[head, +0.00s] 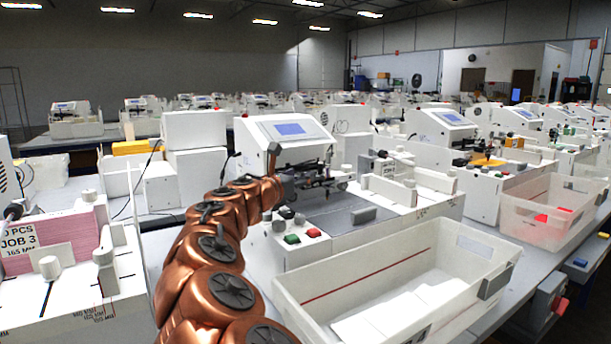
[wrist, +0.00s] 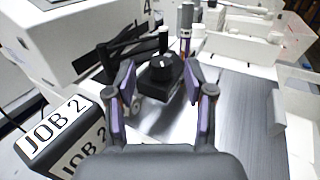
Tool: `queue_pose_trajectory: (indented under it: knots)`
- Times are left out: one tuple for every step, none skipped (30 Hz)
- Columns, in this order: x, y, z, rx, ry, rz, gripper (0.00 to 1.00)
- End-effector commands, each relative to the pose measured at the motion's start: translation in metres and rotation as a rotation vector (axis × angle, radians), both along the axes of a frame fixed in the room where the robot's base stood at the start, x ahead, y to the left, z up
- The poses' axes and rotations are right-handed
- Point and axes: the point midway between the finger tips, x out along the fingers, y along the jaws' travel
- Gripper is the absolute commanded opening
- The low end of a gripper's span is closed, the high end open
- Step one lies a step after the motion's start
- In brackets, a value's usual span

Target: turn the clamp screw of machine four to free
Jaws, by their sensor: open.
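Machine four appears to be the white machine with a blue screen (head: 290,130) in the middle of the head view; its number is not clearly legible on the body. My gripper (wrist: 160,80) is open in the wrist view, its two purple-padded fingers apart on either side of a black knob (wrist: 158,76) with a white mark and an upright pin. This knob may be the clamp screw; I cannot read its setting. I cannot tell whether the fingers touch it. In the head view my gripper (head: 315,180) is small and dark in front of the machine.
A white tray (head: 390,262) holding white sheets stands at the front, and a clear crate (head: 550,205) is at the right. Green and red buttons (head: 302,236) sit near my arm. A JOB 2 block (wrist: 60,140) lies left of my gripper. Similar machines line the benches.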

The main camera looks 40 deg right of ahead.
Motion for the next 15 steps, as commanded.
queue_pose_trajectory:
  knots:
    - [0.002, -0.007, -0.001, 0.001, 0.000, -0.003, 0.53]
    - [0.003, -0.011, -0.001, 0.001, 0.000, -0.003, 0.53]
    - [0.005, -0.015, 0.000, 0.000, -0.001, -0.003, 0.53]
    - [0.006, -0.017, 0.000, 0.000, -0.001, -0.002, 0.53]
    - [0.008, -0.019, 0.000, 0.000, -0.001, -0.001, 0.53]
    - [0.009, -0.022, 0.001, 0.000, -0.002, -0.001, 0.53]
    - [0.010, -0.024, 0.001, 0.000, -0.003, -0.001, 0.53]
    - [0.011, -0.025, 0.001, 0.000, -0.003, -0.001, 0.53]
    - [0.012, -0.027, 0.001, 0.000, -0.003, -0.001, 0.53]
    - [0.013, -0.029, 0.001, 0.000, -0.003, -0.001, 0.53]
    - [0.013, -0.030, 0.001, 0.000, -0.003, -0.001, 0.53]
    - [0.013, -0.032, 0.001, 0.001, -0.003, -0.002, 0.53]
    - [0.013, -0.032, 0.001, 0.001, -0.003, -0.002, 0.53]
    - [0.014, -0.033, 0.001, 0.001, -0.003, -0.002, 0.53]
    - [0.014, -0.033, 0.001, 0.001, -0.003, -0.002, 0.53]
